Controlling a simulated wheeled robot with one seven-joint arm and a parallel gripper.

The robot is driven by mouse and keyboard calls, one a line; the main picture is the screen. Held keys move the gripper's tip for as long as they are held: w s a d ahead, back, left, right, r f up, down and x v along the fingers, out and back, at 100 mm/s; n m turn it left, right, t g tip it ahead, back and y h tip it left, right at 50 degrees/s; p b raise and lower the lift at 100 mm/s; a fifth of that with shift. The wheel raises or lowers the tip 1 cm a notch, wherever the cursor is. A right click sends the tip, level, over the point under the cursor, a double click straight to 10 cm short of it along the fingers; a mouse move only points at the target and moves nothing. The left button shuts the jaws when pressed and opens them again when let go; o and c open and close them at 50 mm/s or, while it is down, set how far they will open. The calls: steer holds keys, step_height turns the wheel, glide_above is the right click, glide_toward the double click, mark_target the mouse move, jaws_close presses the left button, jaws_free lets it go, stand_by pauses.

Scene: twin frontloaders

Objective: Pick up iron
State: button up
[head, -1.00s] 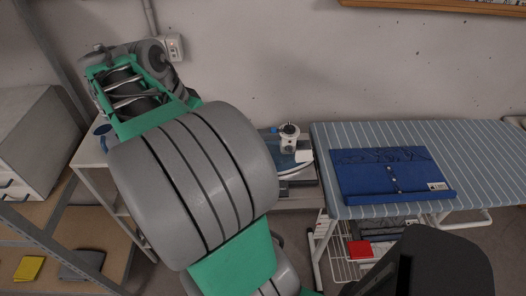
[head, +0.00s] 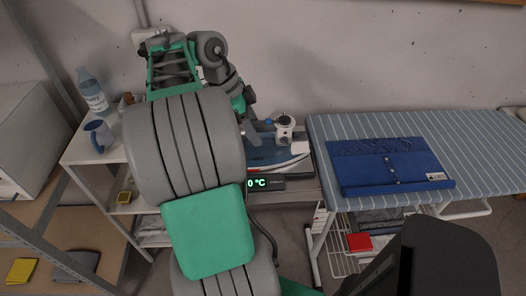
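The iron (head: 284,132) is white and blue with a dark dial on top. It sits on a grey station with a green "0 °C" display (head: 262,183), left of the ironing board. My arm covers part of its left side. The end of my arm with my gripper (head: 246,98) is just left of and above the iron, appearing apart from it. The fingers are small and partly hidden by my arm, so whether they are open or shut does not show.
A white shelf (head: 90,150) at left carries a blue mug (head: 97,136) and a spray bottle (head: 91,92). A red item (head: 359,242) lies on the rack below the board. The wall stands close behind.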

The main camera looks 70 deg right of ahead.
jaws_close()
stand_by(0.3)
steer(key=shift+r, duration=0.1)
